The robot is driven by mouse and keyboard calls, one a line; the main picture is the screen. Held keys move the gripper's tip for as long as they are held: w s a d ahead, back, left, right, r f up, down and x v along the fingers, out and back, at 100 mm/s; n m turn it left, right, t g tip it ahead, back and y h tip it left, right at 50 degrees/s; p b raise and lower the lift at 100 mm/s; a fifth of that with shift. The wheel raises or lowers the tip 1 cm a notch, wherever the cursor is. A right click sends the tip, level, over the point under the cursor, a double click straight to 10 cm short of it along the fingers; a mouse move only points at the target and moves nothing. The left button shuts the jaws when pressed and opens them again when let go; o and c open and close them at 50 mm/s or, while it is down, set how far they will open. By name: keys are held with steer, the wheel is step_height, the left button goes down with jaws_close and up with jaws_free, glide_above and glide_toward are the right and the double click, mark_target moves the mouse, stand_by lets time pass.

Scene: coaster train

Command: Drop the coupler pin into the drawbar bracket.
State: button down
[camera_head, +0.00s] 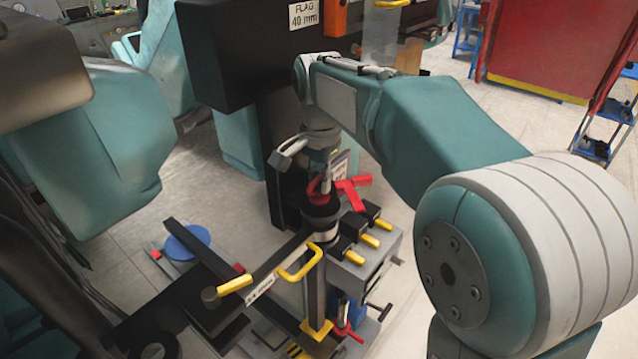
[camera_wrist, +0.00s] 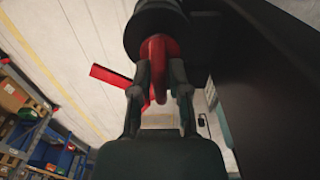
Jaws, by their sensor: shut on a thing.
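The red coupler pin (camera_head: 317,192) shows its curved upper part just below my gripper (camera_head: 324,170) in the head view. In the wrist view my gripper (camera_wrist: 158,88) is shut on the red pin (camera_wrist: 158,50), with a finger on each side of it. The drawbar bracket seems to be the dark round collar (camera_head: 321,214) at the end of the drawbar. The pin's lower end is hidden at a dark round body (camera_wrist: 152,22), and I cannot tell how deep it sits there.
A red lever (camera_head: 352,192) stands close beside the pin. Yellow handles (camera_head: 301,264) and several yellow-tipped black levers (camera_head: 369,240) crowd around the collar. A tall black panel (camera_head: 275,60) rises behind. Grey floor (camera_head: 110,265) lies open at left.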

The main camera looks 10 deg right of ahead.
step_height(320, 180, up, 11)
steer(key=shift+r, duration=0.2)
stand_by(2.1)
stand_by(1.0)
steer(key=shift+f, duration=6.05)
steer(key=c, duration=0.5)
jaws_free()
steer(key=shift+c, duration=0.2)
step_height(320, 180, up, 12)
